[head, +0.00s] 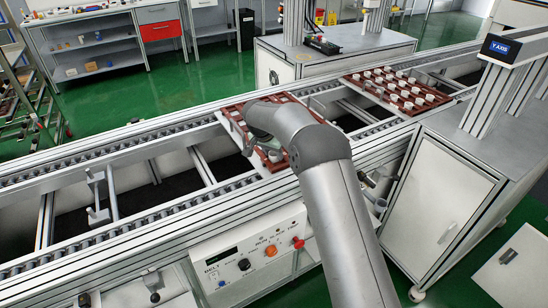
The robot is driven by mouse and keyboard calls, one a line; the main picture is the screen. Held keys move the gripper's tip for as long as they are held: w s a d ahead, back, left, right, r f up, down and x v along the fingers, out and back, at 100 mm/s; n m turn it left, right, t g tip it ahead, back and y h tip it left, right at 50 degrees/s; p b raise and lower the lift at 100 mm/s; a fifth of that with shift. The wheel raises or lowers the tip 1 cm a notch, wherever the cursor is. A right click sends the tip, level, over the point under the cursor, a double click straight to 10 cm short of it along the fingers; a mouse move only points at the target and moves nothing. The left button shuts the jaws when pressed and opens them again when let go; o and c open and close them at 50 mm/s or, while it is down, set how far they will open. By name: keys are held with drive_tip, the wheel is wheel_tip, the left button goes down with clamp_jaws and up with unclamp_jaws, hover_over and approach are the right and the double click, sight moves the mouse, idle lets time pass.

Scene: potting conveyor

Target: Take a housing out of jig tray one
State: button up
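Two reddish-brown jig trays lie on the conveyor. The nearer tray (232,118) is mostly covered by my arm, and only its left edge, back corner and right side show. The farther tray (397,90) to the right is in full view and holds rows of small white housings (388,79). Which of them is tray one I cannot tell. My arm reaches out over the nearer tray, and its wrist hides most of what lies there.
The roller conveyor (100,160) runs from lower left to upper right with metal rails along both sides. A control panel (250,262) with knobs is on its front. A white cabinet (440,205) stands at the right. Shelves (90,45) stand behind on the green floor.

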drive_tip(key=c, duration=0.6)
drive_tip(key=shift+r, duration=0.1)
